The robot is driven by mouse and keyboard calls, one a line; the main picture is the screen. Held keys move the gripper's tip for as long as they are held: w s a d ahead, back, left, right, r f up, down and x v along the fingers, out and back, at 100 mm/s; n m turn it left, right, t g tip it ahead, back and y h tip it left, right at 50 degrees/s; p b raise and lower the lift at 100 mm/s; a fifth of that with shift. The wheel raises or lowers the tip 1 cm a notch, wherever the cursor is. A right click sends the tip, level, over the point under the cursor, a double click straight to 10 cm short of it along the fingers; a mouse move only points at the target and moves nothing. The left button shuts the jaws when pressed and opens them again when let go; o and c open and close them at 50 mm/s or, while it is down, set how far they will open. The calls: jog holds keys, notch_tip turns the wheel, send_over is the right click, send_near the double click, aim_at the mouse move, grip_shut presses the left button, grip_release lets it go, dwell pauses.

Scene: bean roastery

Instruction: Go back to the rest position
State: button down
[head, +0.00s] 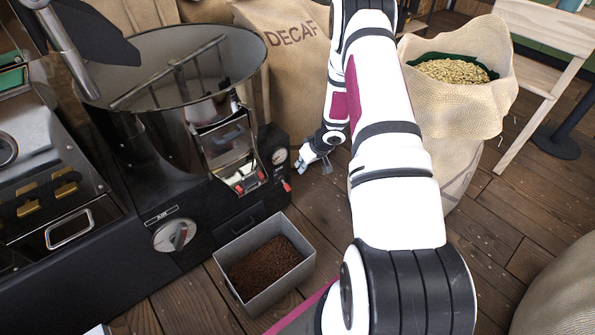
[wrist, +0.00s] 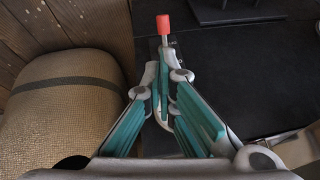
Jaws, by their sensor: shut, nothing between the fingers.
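My gripper (head: 303,160) is shut and empty, beside the front right corner of the black roasting machine (head: 205,215). It also shows in the wrist view (wrist: 163,80), its teal-padded fingers drawn together. A red-tipped lever (wrist: 163,24) lies just beyond the fingertips in that view, and I cannot tell whether they touch it. In the head view a red lever tip (head: 287,186) shows just below and left of my gripper. My white arm reaches across the middle of the head view and hides part of the floor and sacks.
A grey bin (head: 299,282) of dark ground-looking material stands on the floor before the machine. A DECAF sack (head: 290,75) stands behind my gripper. Open plank floor lies right of my arm.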

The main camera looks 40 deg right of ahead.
jog(key=shift+s+r, duration=0.2)
jog(key=shift+r, duration=0.25)
dwell(0.3)
